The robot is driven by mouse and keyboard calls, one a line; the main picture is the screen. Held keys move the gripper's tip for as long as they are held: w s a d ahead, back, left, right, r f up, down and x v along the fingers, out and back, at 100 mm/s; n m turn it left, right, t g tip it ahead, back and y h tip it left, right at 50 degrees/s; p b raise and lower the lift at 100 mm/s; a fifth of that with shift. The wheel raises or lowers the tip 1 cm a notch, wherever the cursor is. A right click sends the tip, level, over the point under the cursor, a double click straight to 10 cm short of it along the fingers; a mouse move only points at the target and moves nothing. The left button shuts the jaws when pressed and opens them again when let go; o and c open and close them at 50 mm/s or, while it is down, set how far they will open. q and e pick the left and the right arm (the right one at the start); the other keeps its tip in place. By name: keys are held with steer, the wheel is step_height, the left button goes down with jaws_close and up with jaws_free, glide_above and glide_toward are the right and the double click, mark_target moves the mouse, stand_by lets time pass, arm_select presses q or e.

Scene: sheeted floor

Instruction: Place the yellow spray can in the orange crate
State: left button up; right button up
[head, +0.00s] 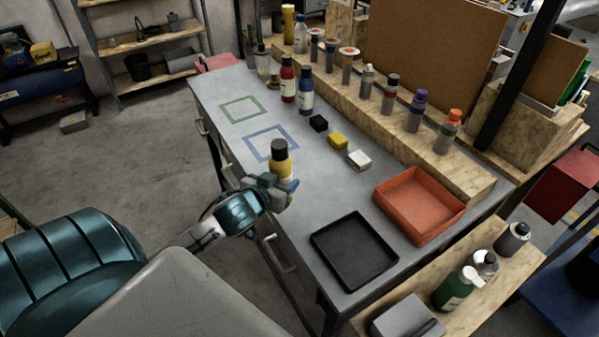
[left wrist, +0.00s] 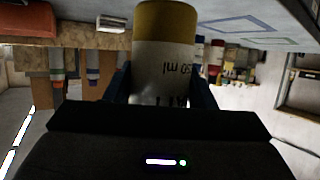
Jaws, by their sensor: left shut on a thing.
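The yellow spray can (head: 281,158) has a black cap and stands roughly upright in my left gripper (head: 277,186). The gripper is shut on its lower part, near the front edge of the grey bench. In the left wrist view the can (left wrist: 165,55) fills the space between the two fingers, with its white label showing. The orange crate (head: 385,203) sits empty on the bench at the right, well apart from the can. My right gripper does not show in either view.
A black tray (head: 317,247) lies in front of the crate. A white block (head: 359,159), a yellow block (head: 338,141) and a black block (head: 319,123) lie mid-bench. Red (head: 288,80) and blue (head: 306,92) bottles stand behind. A wooden ledge (head: 478,182) with several cans runs along the back.

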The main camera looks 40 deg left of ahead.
arm_select(q)
steer(key=s, duration=0.5)
steer(key=shift+s+a+r, duration=0.2)
steer(key=shift+a+r, duration=0.1)
steer(key=shift+a, duration=0.05)
